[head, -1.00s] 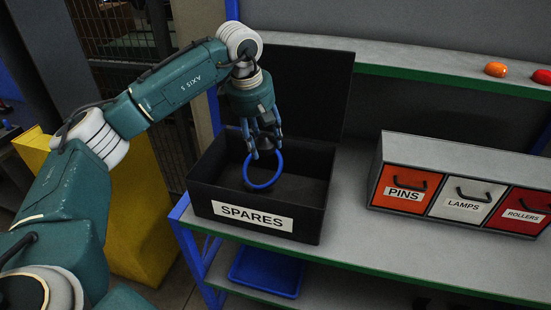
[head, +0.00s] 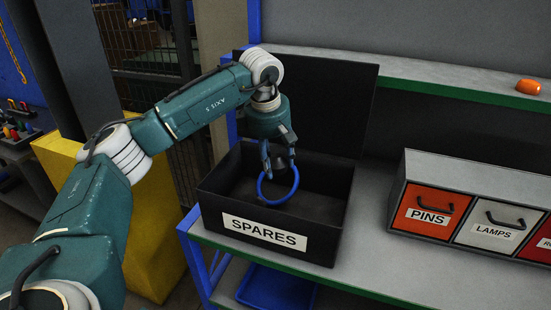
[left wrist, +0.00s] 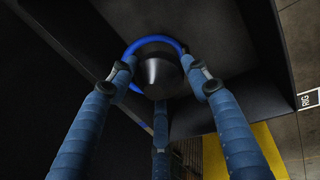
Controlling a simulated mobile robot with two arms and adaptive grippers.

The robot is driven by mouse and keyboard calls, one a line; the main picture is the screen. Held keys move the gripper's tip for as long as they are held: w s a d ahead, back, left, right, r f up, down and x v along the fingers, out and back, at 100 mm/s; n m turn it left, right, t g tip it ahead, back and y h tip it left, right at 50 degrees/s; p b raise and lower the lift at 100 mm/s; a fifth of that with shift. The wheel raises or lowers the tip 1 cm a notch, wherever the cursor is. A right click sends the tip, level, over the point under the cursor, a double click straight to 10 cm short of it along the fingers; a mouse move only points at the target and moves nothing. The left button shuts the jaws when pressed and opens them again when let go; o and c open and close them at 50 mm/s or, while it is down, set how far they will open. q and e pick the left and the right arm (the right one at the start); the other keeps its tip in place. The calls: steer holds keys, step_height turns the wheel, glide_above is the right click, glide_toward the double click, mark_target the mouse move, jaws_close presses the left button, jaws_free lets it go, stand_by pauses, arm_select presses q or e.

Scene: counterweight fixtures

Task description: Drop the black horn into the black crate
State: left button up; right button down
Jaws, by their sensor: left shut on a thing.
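The black horn (left wrist: 160,75) shows in the left wrist view as a dark, rounded, tapering body between my blue fingers. A blue loop (left wrist: 134,47) curves behind it; in the head view this loop (head: 262,197) hangs below the fingers. My left gripper (head: 278,166) is shut on the horn, over the open black crate (head: 334,222), with the loop low in its opening. It also shows in the left wrist view (left wrist: 160,88). In the head view the fingers partly hide the horn. The crate has a SPARES label and a raised black lid (head: 318,100). My right gripper is out of view.
The crate stands on a grey bench (head: 365,245) with a green edge. To its right is a drawer unit (head: 475,180) with PINS and LAMPS labels. An orange object (head: 528,87) lies on the upper shelf. A blue tray (head: 275,290) sits below; a yellow bin (head: 150,250) stands left.

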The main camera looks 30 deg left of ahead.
arm_select(q)
steer(key=shift+r, duration=0.1)
steer(key=o, duration=1.4)
steer(key=v, duration=1.2)
